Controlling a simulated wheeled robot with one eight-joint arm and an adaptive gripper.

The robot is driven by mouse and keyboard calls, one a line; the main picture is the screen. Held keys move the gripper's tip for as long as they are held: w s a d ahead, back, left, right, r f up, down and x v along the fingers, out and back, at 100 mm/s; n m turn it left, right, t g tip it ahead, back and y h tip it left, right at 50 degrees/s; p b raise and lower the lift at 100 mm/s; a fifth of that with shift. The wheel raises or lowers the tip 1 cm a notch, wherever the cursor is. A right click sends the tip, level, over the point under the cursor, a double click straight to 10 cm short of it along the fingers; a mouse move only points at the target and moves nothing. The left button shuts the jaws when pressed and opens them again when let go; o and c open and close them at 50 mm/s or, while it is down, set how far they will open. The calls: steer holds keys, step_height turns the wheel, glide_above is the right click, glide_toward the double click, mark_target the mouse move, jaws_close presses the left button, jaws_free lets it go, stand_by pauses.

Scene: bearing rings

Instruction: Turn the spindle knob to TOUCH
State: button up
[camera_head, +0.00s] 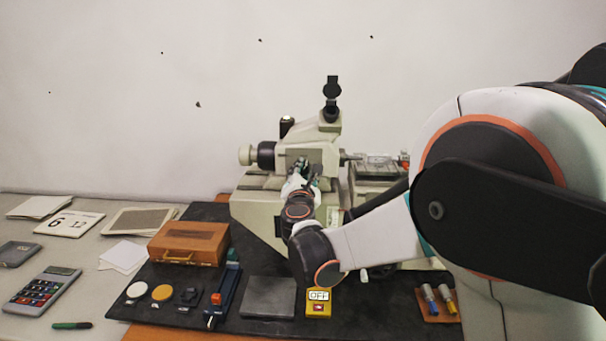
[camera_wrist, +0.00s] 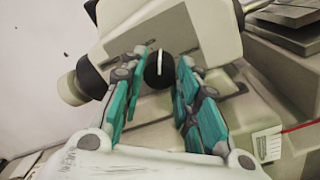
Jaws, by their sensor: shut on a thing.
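The spindle knob (camera_wrist: 158,70) is a black round knob with a white pointer line on the front of the pale machine head (camera_wrist: 215,35). In the wrist view the line stands nearly upright. My gripper (camera_wrist: 160,75) has its teal fingers on either side of the knob and is shut on it. In the head view my gripper (camera_head: 304,170) is against the front of the machine (camera_head: 322,158), and the knob is hidden behind it. I cannot read any TOUCH mark around the knob.
A dark mat (camera_head: 180,325) lies before the machine. On it are a wooden box (camera_head: 190,243), a blue slide tool (camera_head: 224,290), a grey plate (camera_head: 269,297) and a yellow box reading OFF (camera_head: 318,302). A calculator (camera_head: 43,290) lies at left. My arm covers the right side.

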steer(key=m, duration=0.6)
steer(key=shift+f+m, duration=0.15)
steer(key=shift+m, duration=0.15)
steer(key=m, duration=0.6)
steer(key=shift+f+h, duration=0.1)
steer(key=shift+h, duration=0.2)
steer(key=o, duration=1.1)
steer(key=shift+c, duration=0.2)
steer(key=shift+s, duration=0.1)
steer(key=s, duration=1.1)
steer(key=shift+s+a+f, duration=0.15)
steer(key=shift+s+f, duration=0.05)
steer(key=shift+s, duration=0.2)
